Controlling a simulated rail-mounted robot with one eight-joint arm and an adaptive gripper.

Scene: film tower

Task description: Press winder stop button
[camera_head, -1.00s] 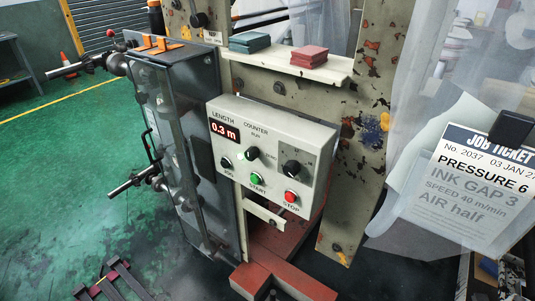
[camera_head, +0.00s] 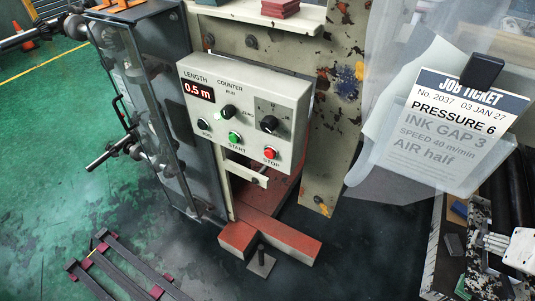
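The winder control box (camera_head: 246,103) is a cream panel fixed to the machine frame. Its red STOP button (camera_head: 270,153) is at the lower right, above the STOP label, and nothing covers it. The green START button (camera_head: 234,137) is left of it. A dark JOG button (camera_head: 203,123) is further left. A RUN selector (camera_head: 228,112) and a larger dial (camera_head: 269,123) sit above. The LENGTH counter display (camera_head: 199,90) reads 0.5 m. I cannot make out my gripper in this view.
A clear job ticket sleeve (camera_head: 430,150) hangs at the right. A white part with metal pieces (camera_head: 512,250) is at the right edge. A grey guarded unit (camera_head: 150,90) with handles stands left of the panel. A red beam (camera_head: 270,240) lies below it.

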